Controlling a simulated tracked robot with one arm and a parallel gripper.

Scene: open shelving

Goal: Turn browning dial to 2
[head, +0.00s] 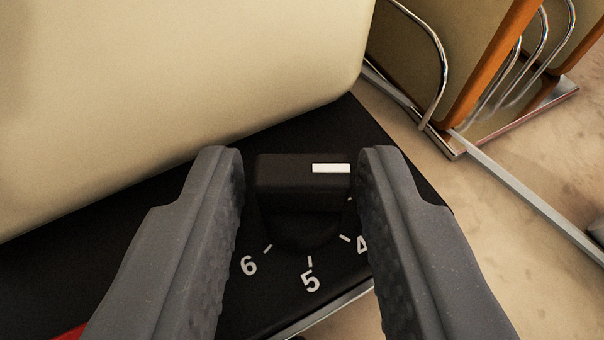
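The browning dial (285,182) is a black knob with a raised bar grip and a white mark at the bar's right end. The mark points right in the picture. The dial sits on a black panel (300,255) with white numbers 6, 5 and 4 below it. The 4 is partly covered by the right finger, and other numbers are hidden. My gripper (301,170) is open, with its two grey fingers on either side of the dial's bar. A narrow gap shows at the left finger; at the right finger, touch is unclear.
The cream toaster body (170,90) rises close behind the dial. A metal wire rack (437,60) holding toast slices (480,60) with orange-brown crusts stands at the upper right. Bare beige counter (540,240) lies to the right. A red piece (70,334) shows at the lower left.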

